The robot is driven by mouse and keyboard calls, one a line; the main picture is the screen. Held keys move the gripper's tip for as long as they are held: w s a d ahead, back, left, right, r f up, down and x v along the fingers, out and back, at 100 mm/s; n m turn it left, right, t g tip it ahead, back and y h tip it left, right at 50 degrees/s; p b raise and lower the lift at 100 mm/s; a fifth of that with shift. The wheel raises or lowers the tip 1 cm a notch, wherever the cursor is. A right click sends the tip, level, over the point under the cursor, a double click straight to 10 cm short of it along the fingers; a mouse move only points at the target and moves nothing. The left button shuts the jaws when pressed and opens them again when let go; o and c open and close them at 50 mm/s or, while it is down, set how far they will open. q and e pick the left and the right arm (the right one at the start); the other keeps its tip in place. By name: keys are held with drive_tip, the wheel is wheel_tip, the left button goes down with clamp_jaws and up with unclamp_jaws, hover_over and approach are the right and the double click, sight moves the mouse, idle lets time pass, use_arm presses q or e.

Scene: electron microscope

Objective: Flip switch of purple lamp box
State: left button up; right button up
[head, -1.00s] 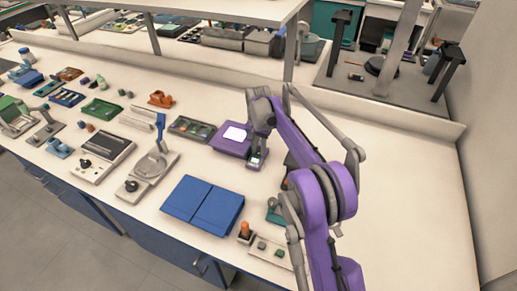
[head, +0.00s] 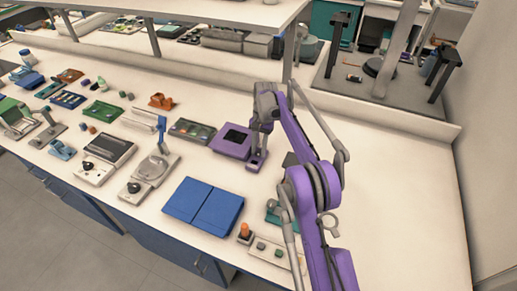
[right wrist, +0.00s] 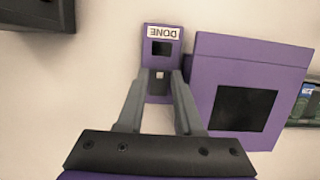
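The purple lamp box (head: 222,149) lies on the bench with a dark, unlit square panel on top. It also shows at the right in the right wrist view (right wrist: 290,75). A small purple switch box (head: 256,163) stands right beside it. Touch cannot be told. The right gripper (head: 259,137) points down in the head view. My left gripper is not in view.
A blue folded panel (head: 203,205) lies in front of the lamp box. A tray with coloured pieces (head: 192,131) sits to its left. A board with an orange knob (head: 245,231) is at the front edge.

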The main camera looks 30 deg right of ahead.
drive_tip(key=shift+r, duration=0.1)
drive_tip(key=p+v, duration=0.3)
drive_tip(key=v, duration=0.7)
drive_tip(key=shift+d+r+p, duration=0.1)
drive_tip(key=shift+r+p, duration=0.2)
drive_tip(key=shift+p, duration=0.1)
